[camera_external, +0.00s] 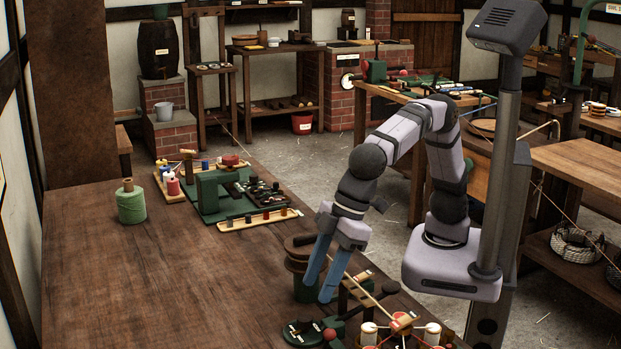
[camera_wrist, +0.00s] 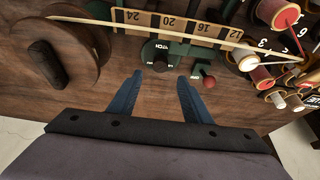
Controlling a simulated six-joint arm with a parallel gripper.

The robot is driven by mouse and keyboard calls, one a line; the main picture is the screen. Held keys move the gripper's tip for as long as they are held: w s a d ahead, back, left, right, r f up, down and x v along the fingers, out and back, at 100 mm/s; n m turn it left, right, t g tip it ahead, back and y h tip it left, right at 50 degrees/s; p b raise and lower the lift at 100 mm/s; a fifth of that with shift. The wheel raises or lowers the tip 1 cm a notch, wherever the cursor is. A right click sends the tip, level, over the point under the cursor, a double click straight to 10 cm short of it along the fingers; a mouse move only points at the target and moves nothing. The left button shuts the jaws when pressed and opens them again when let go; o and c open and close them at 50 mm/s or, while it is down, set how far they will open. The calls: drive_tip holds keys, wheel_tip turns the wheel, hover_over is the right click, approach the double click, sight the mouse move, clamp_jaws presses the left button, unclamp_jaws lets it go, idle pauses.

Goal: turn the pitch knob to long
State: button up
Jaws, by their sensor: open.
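The pitch knob (camera_wrist: 161,55) is a dark knob on a green base in the wrist view, with small white lettering too small to read fully. In the external view a dark knob on a green round base (camera_external: 301,331) stands near the table's front edge. My gripper (camera_wrist: 160,77) has its two blue fingers apart and empty. Its fingertips are on the near side of the knob, one toward each side. In the external view my gripper (camera_external: 318,290) points down above the table, behind the knob. The knob's exact setting cannot be told.
A red ball-ended lever (camera_wrist: 208,82) stands just right of the right finger. A numbered scale strip (camera_wrist: 175,25) lies beyond the knob. A wooden wheel (camera_wrist: 60,50) is at left, thread spools (camera_wrist: 278,14) at right.

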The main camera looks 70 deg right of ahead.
sight(305, 318)
drive_tip(key=shift+x, duration=3.65)
drive_tip(key=c, duration=1.1)
drive_tip(key=shift+o, duration=0.2)
drive_tip(key=shift+d+n+p, duration=0.1)
drive_tip(key=shift+n+p, duration=0.2)
drive_tip(key=shift+n, duration=0.1)
drive_tip(key=shift+n+g, duration=0.3)
drive_tip(key=shift+n, duration=0.1)
